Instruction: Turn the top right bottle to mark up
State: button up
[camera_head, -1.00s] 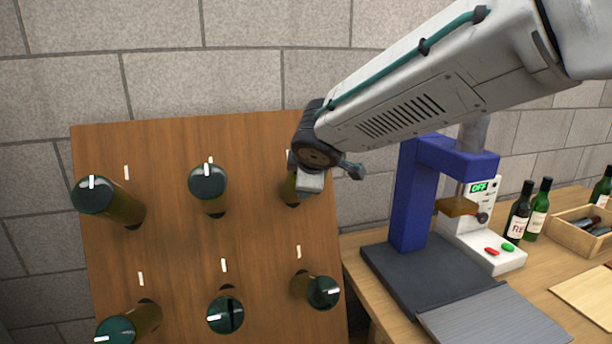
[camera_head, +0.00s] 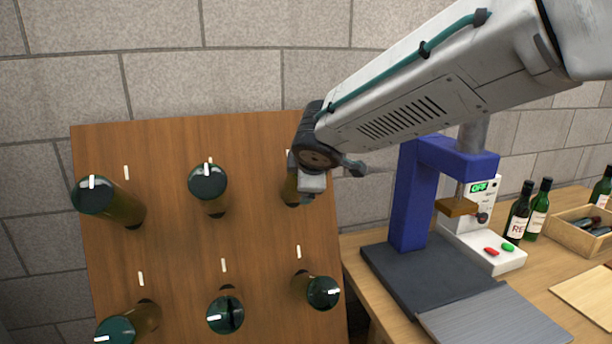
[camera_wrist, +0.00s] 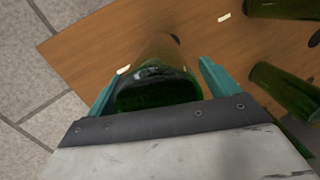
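The top right bottle (camera_head: 290,190) sticks out of the wooden board. In the head view my gripper and wrist hide most of it, including its base. In the wrist view the green bottle (camera_wrist: 158,88) lies between the two teal fingers of my gripper (camera_wrist: 160,78), its base close to the palm. Narrow gaps seem to show on both sides, so the fingers look open around it. The white mark on this bottle's base cannot be made out. A white line (camera_wrist: 123,70) shows on the board beside the bottle.
Top left (camera_head: 92,195) and top middle (camera_head: 208,182) bottles have marks up. The bottom right bottle (camera_head: 322,292) has its mark to the right; bottom middle (camera_head: 225,315) and bottom left (camera_head: 115,330) have theirs to the left. A blue press (camera_head: 410,195) stands on the bench at right.

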jog(key=v, duration=0.7)
jog(key=shift+s+r, duration=0.25)
jog(key=shift+s, duration=0.05)
